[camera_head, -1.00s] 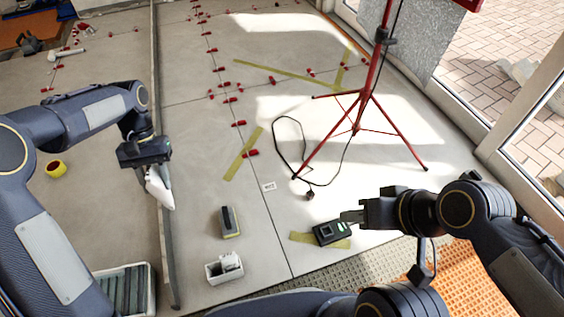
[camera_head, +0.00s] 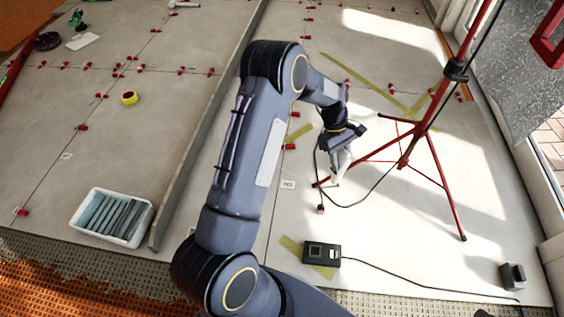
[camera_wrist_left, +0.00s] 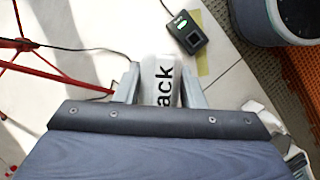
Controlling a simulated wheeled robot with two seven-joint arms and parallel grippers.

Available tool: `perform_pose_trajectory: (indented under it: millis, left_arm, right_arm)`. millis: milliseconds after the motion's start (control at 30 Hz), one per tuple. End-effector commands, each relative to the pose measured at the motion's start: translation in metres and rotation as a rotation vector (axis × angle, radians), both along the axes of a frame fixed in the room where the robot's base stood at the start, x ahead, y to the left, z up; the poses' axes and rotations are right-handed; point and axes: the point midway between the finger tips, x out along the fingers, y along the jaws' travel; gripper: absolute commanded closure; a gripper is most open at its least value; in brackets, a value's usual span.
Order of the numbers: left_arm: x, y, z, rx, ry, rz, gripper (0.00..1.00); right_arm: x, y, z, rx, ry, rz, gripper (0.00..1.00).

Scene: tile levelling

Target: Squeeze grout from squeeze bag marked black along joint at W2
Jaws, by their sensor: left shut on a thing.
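My left gripper (camera_head: 341,152) is shut on the white squeeze bag (camera_head: 338,169). In the left wrist view the bag (camera_wrist_left: 160,78) sits between the two fingers (camera_wrist_left: 160,88), and the letters "ack" show on it; the rest of its marking is hidden. The bag hangs nozzle-down over the pale tiles, beside the tripod. I cannot tell whether its tip touches the floor. A small white label card (camera_head: 288,184) lies on the tiles left of the bag; its print is too small to read surely. My right gripper is out of view.
A red tripod (camera_head: 405,160) stands close right of the bag, with a black cable around it. A black device (camera_head: 321,254) lies nearer me. A white bin (camera_head: 78,216) of grey strips stands left of the low wall (camera_head: 165,222). Red clips line the joints.

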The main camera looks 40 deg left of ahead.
Motion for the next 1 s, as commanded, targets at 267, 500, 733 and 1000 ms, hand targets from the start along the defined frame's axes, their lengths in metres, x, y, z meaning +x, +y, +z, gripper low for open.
perform_pose_trajectory:
  millis: [267,500,733,1000]
  left_arm:
    - [0.038,0.071,-0.096,0.005,0.004,0.95,0.8]
    - [0.039,0.155,-0.161,0.009,-0.001,1.66,0.8]
    - [0.018,0.222,-0.201,0.009,-0.005,2.156,0.8]
    - [0.003,0.252,-0.216,0.003,-0.006,2.375,0.8]
  right_arm:
    - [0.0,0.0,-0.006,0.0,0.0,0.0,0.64]
    - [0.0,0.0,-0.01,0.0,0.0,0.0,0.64]
    - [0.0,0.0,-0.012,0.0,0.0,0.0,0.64]
    - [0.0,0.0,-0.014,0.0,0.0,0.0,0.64]
